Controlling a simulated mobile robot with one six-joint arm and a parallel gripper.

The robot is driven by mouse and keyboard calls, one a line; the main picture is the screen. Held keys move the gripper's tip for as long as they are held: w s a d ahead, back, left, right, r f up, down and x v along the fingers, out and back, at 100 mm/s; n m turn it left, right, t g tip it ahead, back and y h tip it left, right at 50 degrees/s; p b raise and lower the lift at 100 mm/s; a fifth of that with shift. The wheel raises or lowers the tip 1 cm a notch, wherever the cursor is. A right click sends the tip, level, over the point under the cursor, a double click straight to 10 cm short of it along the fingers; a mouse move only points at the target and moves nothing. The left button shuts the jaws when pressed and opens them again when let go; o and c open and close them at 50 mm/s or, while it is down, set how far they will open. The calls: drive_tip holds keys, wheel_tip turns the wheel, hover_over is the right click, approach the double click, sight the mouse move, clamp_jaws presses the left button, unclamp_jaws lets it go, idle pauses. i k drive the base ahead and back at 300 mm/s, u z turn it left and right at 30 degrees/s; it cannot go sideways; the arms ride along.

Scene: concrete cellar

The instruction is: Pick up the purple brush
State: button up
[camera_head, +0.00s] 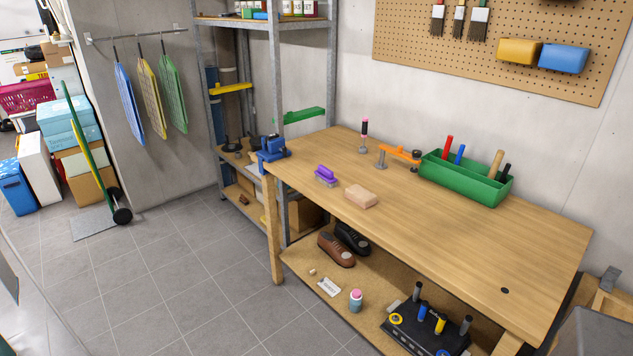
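The purple brush (325,173) lies on the wooden workbench (480,260), near its left front edge. It has a purple top and a paler, greyish underside. A light tan block (360,196) lies to its right and a little nearer, apart from it. A blue vise (271,152) is fixed at the bench's left corner, to the left of the brush. My gripper is not in view, and nothing touches the brush from above.
A green tool tray (463,182), an orange clamp (400,152) and an upright screwdriver (364,135) stand along the bench's back. The lower shelf holds shoes (336,250) and a black tool holder (425,330). Floor (180,280) left of the bench is clear.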

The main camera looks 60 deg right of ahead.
sight(323, 175)
drive_tip(key=z, duration=0.15)
drive_tip(key=i, duration=0.95)
drive_tip(key=u, duration=0.1)
